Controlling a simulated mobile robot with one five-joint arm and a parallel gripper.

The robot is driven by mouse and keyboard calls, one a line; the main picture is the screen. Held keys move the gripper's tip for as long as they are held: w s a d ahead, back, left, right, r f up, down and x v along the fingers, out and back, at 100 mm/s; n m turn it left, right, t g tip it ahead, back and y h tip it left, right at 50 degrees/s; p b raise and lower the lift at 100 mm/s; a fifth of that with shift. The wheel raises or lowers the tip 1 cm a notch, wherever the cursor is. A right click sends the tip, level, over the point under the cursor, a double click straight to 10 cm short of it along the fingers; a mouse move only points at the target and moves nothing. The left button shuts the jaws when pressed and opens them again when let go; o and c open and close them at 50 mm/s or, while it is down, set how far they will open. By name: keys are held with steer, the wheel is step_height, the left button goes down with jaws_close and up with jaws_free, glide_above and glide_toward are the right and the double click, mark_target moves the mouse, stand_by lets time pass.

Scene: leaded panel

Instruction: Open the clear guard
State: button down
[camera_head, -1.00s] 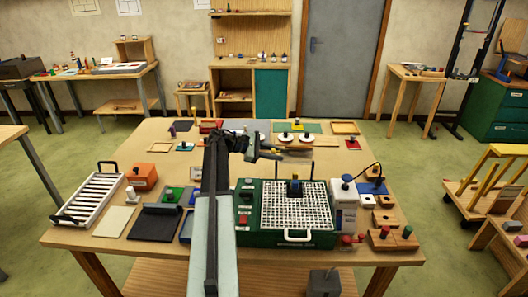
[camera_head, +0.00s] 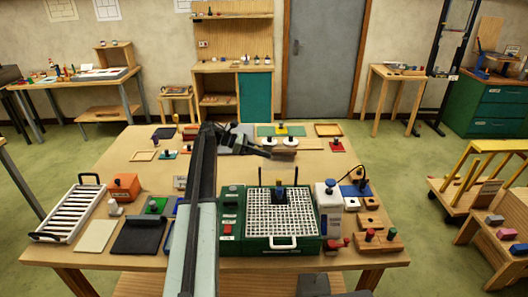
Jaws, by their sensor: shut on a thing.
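A green machine (camera_head: 270,245) stands on the near right of the table, with a white grid top (camera_head: 263,222) and a white handle (camera_head: 283,243) at its front. A clear guard cannot be made out as a separate surface. My gripper (camera_head: 266,152) is beyond the machine's back edge in the picture, apart from the white handle. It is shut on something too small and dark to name. My arm hides the table just left of the machine.
A white bottle-like unit (camera_head: 328,205) stands close to the machine's right, with wooden blocks (camera_head: 380,240) beyond. A roller rack (camera_head: 68,212), an orange box (camera_head: 125,187) and a black mat (camera_head: 143,236) lie to the left.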

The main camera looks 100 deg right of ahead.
steer(key=shift+w+d, duration=0.2)
steer(key=shift+w, duration=0.1)
steer(key=c, duration=1.5)
jaws_free()
steer(key=o, duration=0.3)
steer(key=shift+w, duration=0.2)
steer(key=shift+s, duration=0.2)
steer(key=p+v, duration=0.3)
steer(key=v, duration=0.4)
steer(key=shift+w, duration=0.3)
